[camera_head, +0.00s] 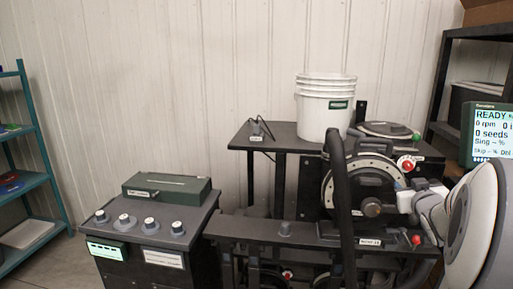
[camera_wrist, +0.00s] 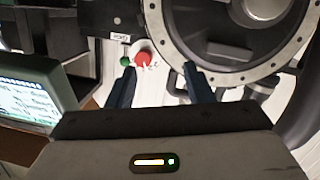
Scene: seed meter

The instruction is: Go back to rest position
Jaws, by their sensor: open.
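My gripper (camera_wrist: 159,68) is open in the wrist view, with its two dark fingers apart and nothing held between them. A red knob (camera_wrist: 143,58) shows between the fingertips, with a small green knob (camera_wrist: 125,61) beside it; I cannot tell whether the fingers touch anything. The round metal ring of the seed meter (camera_wrist: 185,54) is just beyond. In the head view, the seed meter (camera_head: 345,176) stands on the dark stand, with a red knob (camera_head: 407,165) at its upper right. My arm reaches in from the right; its fingers are not clear there.
A white bucket (camera_head: 324,112) stands on the dark stand (camera_head: 271,139). A thick black hose (camera_head: 343,210) passes before the meter. A control cabinet (camera_head: 141,236) with several knobs carries a green box (camera_head: 165,187). A display (camera_head: 490,130) reads READY at right. A teal shelf (camera_head: 34,182) stands left.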

